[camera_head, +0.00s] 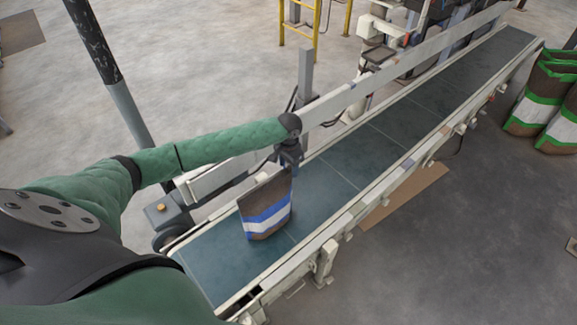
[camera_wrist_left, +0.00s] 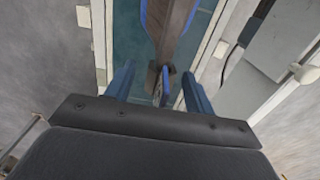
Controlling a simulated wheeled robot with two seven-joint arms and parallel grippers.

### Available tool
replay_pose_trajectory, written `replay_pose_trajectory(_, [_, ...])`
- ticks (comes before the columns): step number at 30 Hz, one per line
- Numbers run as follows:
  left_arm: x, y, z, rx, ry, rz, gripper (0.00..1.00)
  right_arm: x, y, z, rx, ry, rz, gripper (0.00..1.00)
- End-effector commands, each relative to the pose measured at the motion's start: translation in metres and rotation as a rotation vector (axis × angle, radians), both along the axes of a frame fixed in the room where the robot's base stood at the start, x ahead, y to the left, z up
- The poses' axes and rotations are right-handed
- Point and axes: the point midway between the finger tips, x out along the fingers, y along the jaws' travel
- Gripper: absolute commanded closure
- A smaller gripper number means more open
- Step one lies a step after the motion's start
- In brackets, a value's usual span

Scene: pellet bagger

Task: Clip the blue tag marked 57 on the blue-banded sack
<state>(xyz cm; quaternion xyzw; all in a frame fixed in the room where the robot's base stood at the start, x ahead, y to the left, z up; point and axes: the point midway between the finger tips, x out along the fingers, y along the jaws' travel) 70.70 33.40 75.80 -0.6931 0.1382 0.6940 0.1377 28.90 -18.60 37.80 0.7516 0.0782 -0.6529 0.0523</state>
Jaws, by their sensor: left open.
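The blue-banded sack (camera_head: 265,208) stands on the conveyor belt, brown with blue and white bands. In the left wrist view the sack (camera_wrist_left: 172,28) lies just ahead of the fingers. My left gripper (camera_head: 289,162) is above the sack's upper right end. The left wrist view shows its two blue fingers (camera_wrist_left: 158,75) apart. A blue tag (camera_wrist_left: 164,84), seen nearly edge-on, is between the fingers and touches neither visibly. A dark clip at its far end appears to meet the sack's top edge; I cannot tell how firmly. The number is not readable. My right gripper is not in view.
The conveyor belt (camera_head: 368,152) runs up to the right between pale rails, clear beyond the sack. A grey post (camera_head: 306,85) stands behind the far rail near my left arm. Green-banded sacks (camera_head: 541,102) stand on the floor at right.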

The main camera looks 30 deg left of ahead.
Motion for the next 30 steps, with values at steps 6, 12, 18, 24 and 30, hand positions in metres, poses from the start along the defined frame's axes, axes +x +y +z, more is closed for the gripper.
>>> replay_pose_trajectory(6, [0.0, 0.0, 0.0, 0.0, -0.001, 0.0, 0.46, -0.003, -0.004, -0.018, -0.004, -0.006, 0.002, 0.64])
replay_pose_trajectory(12, [0.001, 0.0, 0.014, -0.001, -0.002, 0.0, 0.46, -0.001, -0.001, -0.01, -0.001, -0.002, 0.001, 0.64])
replay_pose_trajectory(18, [0.001, 0.0, 0.034, -0.001, -0.002, 0.0, 0.46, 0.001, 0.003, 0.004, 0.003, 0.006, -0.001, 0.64])
replay_pose_trajectory(24, [0.001, 0.001, 0.058, 0.001, 0.0, -0.001, 0.46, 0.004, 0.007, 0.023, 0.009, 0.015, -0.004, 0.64])
replay_pose_trajectory(30, [0.0, 0.0, 0.073, 0.0, 0.002, -0.001, 0.46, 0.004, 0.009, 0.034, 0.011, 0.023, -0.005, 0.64])
